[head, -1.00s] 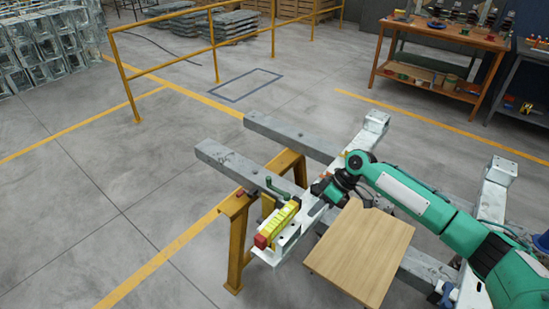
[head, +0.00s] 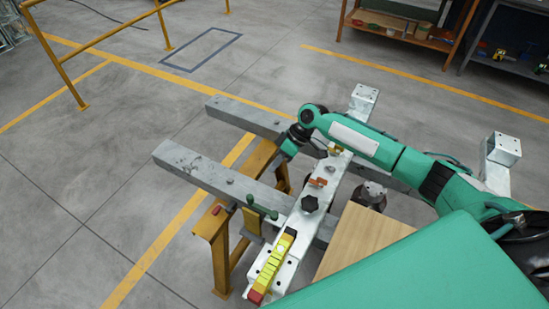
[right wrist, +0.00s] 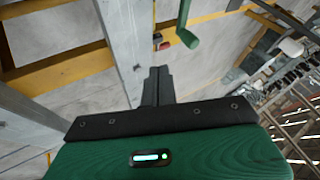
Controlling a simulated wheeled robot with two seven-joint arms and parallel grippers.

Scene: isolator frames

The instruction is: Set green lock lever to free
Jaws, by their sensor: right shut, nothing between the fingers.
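The green lock lever (head: 262,208) stands at the near-left part of the white beam, beside a grey rail. It also shows in the right wrist view (right wrist: 186,28), hanging in from the top, a little right of the fingers. My right gripper (right wrist: 158,72) is shut and empty, with a visible gap between its fingertips and the lever. In the head view my right gripper (head: 282,158) points down beyond the lever; its fingertips are hard to make out there. My left gripper is not in view.
A yellow box with a red end (head: 271,268), a black knob (head: 310,203) and an orange lever (head: 318,182) sit on the white beam (head: 325,196). A yellow trestle (head: 219,262) supports the grey rails (head: 200,170). A wooden board (head: 350,240) lies to the right.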

